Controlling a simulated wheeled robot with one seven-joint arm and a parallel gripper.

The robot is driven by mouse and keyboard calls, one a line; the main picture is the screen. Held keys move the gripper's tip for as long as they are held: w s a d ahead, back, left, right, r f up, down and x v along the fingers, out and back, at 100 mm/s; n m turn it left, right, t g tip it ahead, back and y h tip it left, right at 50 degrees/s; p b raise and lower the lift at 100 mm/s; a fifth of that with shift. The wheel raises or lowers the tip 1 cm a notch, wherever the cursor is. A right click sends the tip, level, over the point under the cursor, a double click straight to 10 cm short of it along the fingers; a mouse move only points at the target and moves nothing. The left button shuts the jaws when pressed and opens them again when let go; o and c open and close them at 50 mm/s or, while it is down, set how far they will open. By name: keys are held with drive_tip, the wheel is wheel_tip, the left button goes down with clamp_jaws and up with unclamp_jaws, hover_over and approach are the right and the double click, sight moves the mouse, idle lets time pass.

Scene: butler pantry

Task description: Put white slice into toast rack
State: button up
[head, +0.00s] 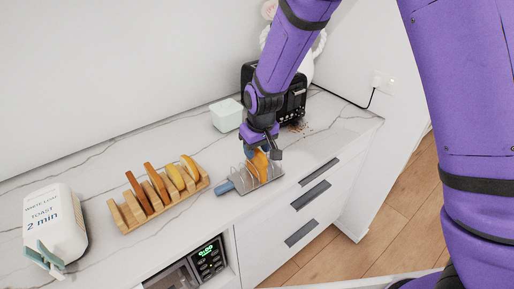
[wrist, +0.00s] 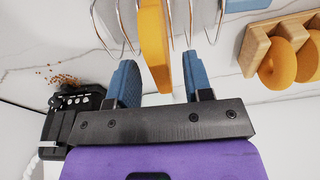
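A wire toast rack (head: 264,178) with a blue handle (head: 224,188) stands near the counter's front edge. A golden-orange slice (head: 258,164) stands upright between its wires; it also shows in the wrist view (wrist: 154,45). My gripper (head: 262,150) is just above the rack. In the wrist view its blue fingers (wrist: 160,82) are apart, one on each side of the slice's near edge, with gaps visible. No plainly white slice shows. A wooden rack (head: 158,206) holds brown slices (head: 153,183) and golden slices (head: 175,176), and also shows in the wrist view (wrist: 254,47).
A black toaster (head: 291,104) stands behind my gripper with crumbs beside it. A white box (head: 226,114) is at the back. A white canister (head: 54,222), labelled "White loaf toast 2 min", stands at the left. Drawers and a lit appliance panel are below the counter.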

wheel_tip(320, 180, up, 11)
drive_tip(key=s, duration=0.1)
drive_tip(key=s+d+r+m+t, duration=0.1)
drive_tip(key=s+d+r, duration=0.3)
drive_tip(key=d+r, duration=0.35)
drive_tip(key=s+d+r+m, duration=0.2)
drive_tip(key=s+d+r, duration=0.2)
drive_tip(key=d+r, duration=0.3)
drive_tip(key=s+d+r+m+t, duration=0.2)
drive_tip(key=s+d+r+m, duration=0.1)
drive_tip(key=s+d, duration=0.9)
drive_tip(key=s, duration=0.5)
drive_tip(key=shift+r+t+h, duration=0.3)
drive_tip(key=shift+r+h, duration=0.1)
drive_tip(key=shift+c, duration=0.4)
idle(0.5)
